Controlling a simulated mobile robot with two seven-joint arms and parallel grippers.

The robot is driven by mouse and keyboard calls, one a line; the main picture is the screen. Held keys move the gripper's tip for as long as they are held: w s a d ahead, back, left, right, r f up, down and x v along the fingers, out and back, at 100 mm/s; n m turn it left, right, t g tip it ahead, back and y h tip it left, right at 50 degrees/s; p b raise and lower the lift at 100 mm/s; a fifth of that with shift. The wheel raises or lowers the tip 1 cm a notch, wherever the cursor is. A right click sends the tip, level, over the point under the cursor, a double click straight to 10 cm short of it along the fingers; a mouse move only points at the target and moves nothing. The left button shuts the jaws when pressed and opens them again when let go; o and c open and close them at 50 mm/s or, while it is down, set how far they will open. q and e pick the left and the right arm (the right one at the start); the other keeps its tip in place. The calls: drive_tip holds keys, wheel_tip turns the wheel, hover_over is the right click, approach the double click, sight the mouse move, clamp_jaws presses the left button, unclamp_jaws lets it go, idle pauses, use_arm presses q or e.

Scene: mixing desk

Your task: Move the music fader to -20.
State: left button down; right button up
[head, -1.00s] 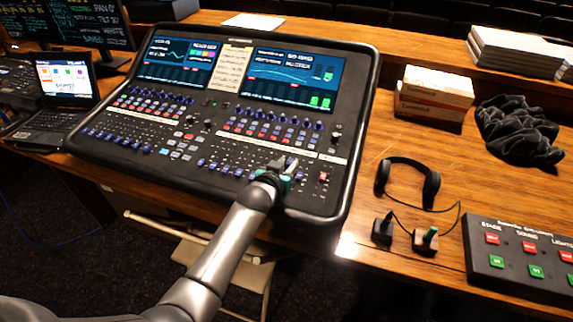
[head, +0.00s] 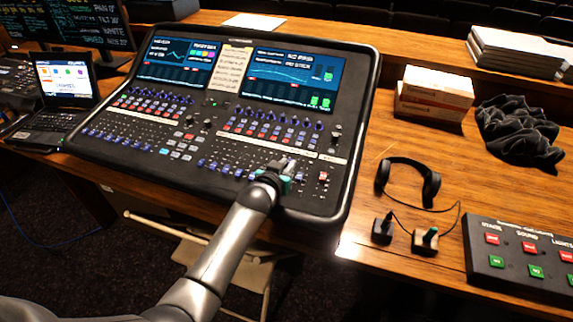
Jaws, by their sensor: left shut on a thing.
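The mixing desk (head: 331,150) is a black console with two screens, rows of knobs and buttons, and a row of faders along its lower part. My left gripper (head: 285,166) is over the right part of the fader row. It is shut on a fader cap, which the fingers mostly hide. I cannot read the label or scale at that fader, so I cannot tell its level. A red fader cap (head: 323,176) stands just right of the gripper. Several blue fader caps (head: 210,164) line the row to the left. My right gripper is not in view.
A laptop (head: 66,90) stands left of the desk. Right of it are headphones (head: 408,180), boxes (head: 434,93), a black cloth (head: 518,130) and a button panel (head: 520,262). A folding chair (head: 228,262) is below the table edge, near my left arm.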

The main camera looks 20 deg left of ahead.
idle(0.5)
use_arm(q)
drive_tip(key=s+p, duration=0.2)
drive_tip(key=shift+s+f, duration=0.1)
drive_tip(key=shift+s, duration=0.2)
drive_tip(key=shift+s+f+p, duration=0.15)
drive_tip(key=shift+s+p, duration=0.2)
drive_tip(key=shift+s, duration=0.2)
drive_tip(key=c, duration=0.8)
unclamp_jaws()
drive_tip(key=shift+s, duration=0.1)
drive_tip(key=p+v, duration=0.3)
drive_tip(key=v, duration=1.2)
drive_tip(key=shift+a, duration=0.1)
